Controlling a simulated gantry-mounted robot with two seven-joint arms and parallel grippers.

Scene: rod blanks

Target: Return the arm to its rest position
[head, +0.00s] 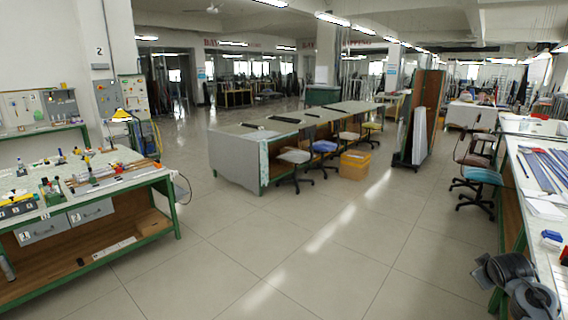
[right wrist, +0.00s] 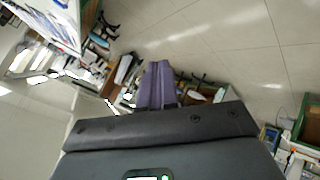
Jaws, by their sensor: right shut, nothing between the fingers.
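My right gripper (right wrist: 158,66) shows in the right wrist view beyond the dark wrist housing. Its two purple-grey fingers are together with nothing between them. In the head view, dark grey parts of my right arm (head: 512,282) are at the lower right, beside the near end of the right-hand table; the fingers cannot be made out there. My left gripper is in neither view. Thin rod-like pieces (head: 108,172) lie on the green-framed workbench (head: 150,177) at the left of the head view, far from my right arm.
The right-hand table (head: 535,210) holds blue strips and papers, close to my right arm. Chairs (head: 478,176) stand beside it. The tiled floor (head: 300,250) between the benches is clear.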

